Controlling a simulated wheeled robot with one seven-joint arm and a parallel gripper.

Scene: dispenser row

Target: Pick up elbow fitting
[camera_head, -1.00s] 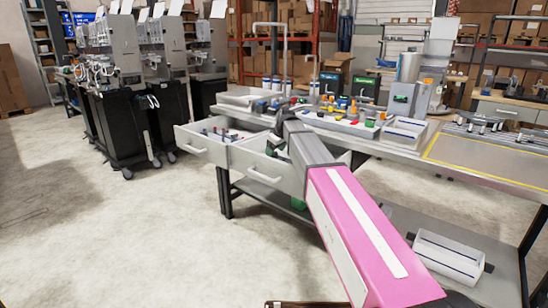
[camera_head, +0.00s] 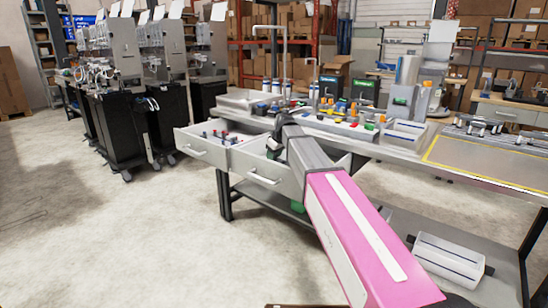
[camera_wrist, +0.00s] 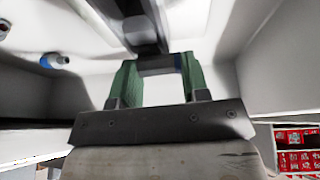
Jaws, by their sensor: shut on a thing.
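My gripper (camera_wrist: 160,72) has green fingers and reaches down into the right-hand open drawer (camera_head: 262,182). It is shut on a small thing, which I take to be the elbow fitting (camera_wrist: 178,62). In the head view my gripper (camera_head: 274,148) is a small dark and green shape at the drawer, and the fitting is hidden there. A dark bar covers the upper middle of the wrist view.
A blue fitting (camera_wrist: 54,61) lies left of my gripper in the wrist view. Pale drawer walls stand close around. The left drawer (camera_head: 200,150) is also open, with small parts in it. The workbench (camera_head: 400,152) above holds bins and colored parts.

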